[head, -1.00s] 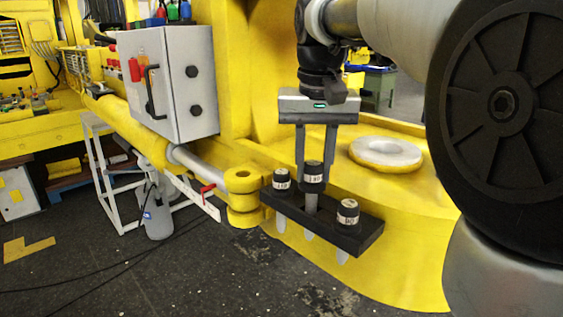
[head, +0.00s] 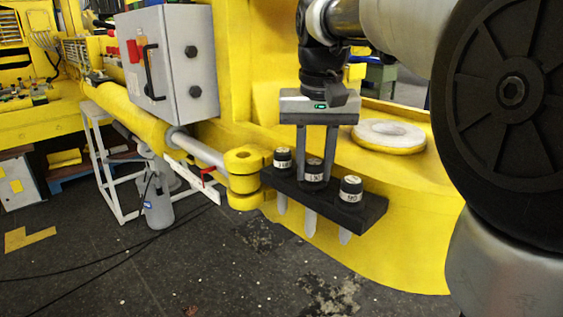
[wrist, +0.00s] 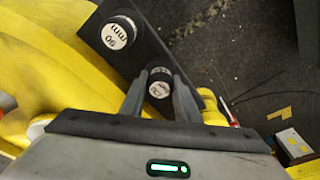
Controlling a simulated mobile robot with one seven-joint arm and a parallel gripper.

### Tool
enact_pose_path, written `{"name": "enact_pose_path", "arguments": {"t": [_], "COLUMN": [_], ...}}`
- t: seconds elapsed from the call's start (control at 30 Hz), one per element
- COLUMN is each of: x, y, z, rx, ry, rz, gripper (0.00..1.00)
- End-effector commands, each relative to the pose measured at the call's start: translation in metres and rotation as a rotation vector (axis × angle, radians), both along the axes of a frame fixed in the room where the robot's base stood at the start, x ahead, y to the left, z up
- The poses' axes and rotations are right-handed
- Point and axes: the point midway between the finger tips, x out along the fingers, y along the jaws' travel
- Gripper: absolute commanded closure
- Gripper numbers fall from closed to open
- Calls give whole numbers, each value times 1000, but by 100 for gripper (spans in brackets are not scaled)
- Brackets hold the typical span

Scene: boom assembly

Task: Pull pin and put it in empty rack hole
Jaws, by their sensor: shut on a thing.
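The black rack (head: 360,212) is a narrow bar in the head view. Three black-capped pins with white labels stand in it. My gripper (head: 315,163) points down and is shut on the middle pin (head: 314,172), whose cap is down at the rack top and whose grey shank shows below. The left pin (head: 282,158) and right pin (head: 350,189) stand to either side. In the wrist view, the held pin (wrist: 160,87) is between my fingers, and a pin labelled 90 mm (wrist: 118,34) is beside it.
A grey control box (head: 183,60) stands at the left on the yellow machine. A round pale disc (head: 388,133) lies on the yellow surface right of my gripper. A red-handled part (head: 209,178) is near the clevis. Dark floor is open in front.

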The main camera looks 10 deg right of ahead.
Motion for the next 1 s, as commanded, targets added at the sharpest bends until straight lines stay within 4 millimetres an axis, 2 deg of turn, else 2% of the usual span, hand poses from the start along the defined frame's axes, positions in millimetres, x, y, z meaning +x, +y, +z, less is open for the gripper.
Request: {"name": "enact_pose_path", "arguments": {"t": [0.17,0.2,0.3,0.67,0.77,1.0], "x": [0,0,0,-1,-2,-9], "y": [0,0,0,0,0,1], "z": [1,1,1,4,17,72], "rx": [1,1,1,0,0,0], "ry": [-3,-3,-2,1,-2,-4], "rz": [0,0,0,0,0,-1], "gripper": [100,66,50,50,50,50]}}
